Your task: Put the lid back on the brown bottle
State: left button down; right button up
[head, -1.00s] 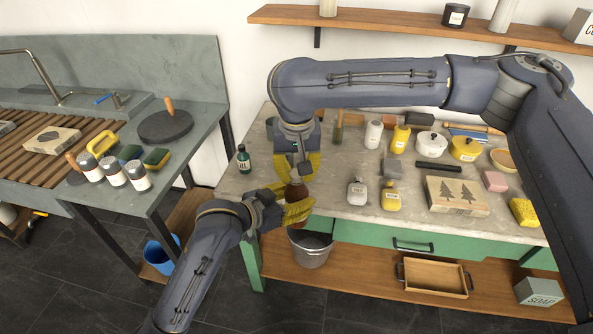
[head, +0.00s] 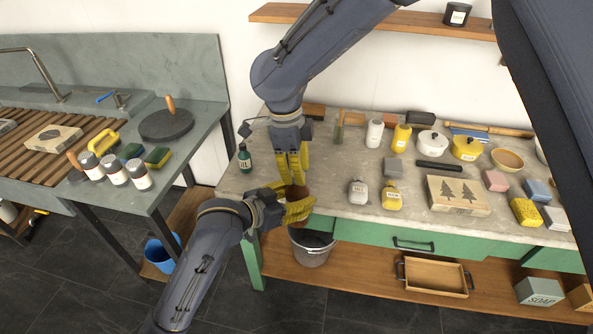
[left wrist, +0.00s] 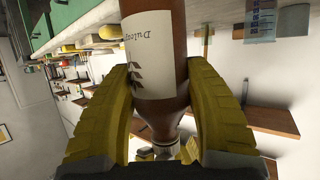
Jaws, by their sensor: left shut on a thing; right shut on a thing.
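The brown bottle (head: 298,191) is held in front of the workbench's left front edge. My left gripper (head: 300,203) is shut around it. In the left wrist view the bottle (left wrist: 152,50) has a pale label with a leaf print, and both yellow fingers press its sides; its neck points to the bottom of the picture. My right gripper (head: 294,180) points straight down just above the bottle, its fingers close together on a small thing, seemingly the lid. The fingers hide the lid in the head view. At the neck in the wrist view, I cannot tell whether the lid touches the bottle.
A green bottle (head: 244,158) stands on the workbench (head: 335,190) left of my right gripper. A metal bucket (head: 312,252) is below the bottle. A stamped wooden block (head: 458,212) lies farther right.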

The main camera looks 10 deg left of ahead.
jog(key=shift+w+m, duration=0.1)
jog(key=shift+m, duration=0.5)
